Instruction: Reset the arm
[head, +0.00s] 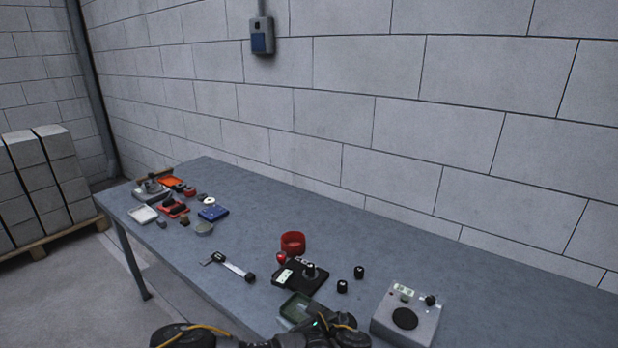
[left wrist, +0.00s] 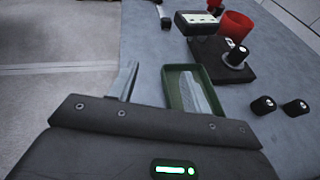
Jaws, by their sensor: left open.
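My left arm comes in at the bottom of the head view. Its gripper (head: 326,322) is beside the table's front edge, close to a green tray (head: 286,308). In the left wrist view the two fingers of the left gripper (left wrist: 163,88) stand wide apart with nothing between them. The right finger overlaps the green tray (left wrist: 172,90) in that view; I cannot tell whether it touches. My right gripper is not in view.
Beyond the tray are a black base with a knob (head: 312,272), a red cup (head: 293,242) and two small black knobs (head: 342,286). A grey box (head: 424,318) stands right, a caliper-like tool (head: 232,267) left. Several small items crowd the table's (head: 480,270) far end.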

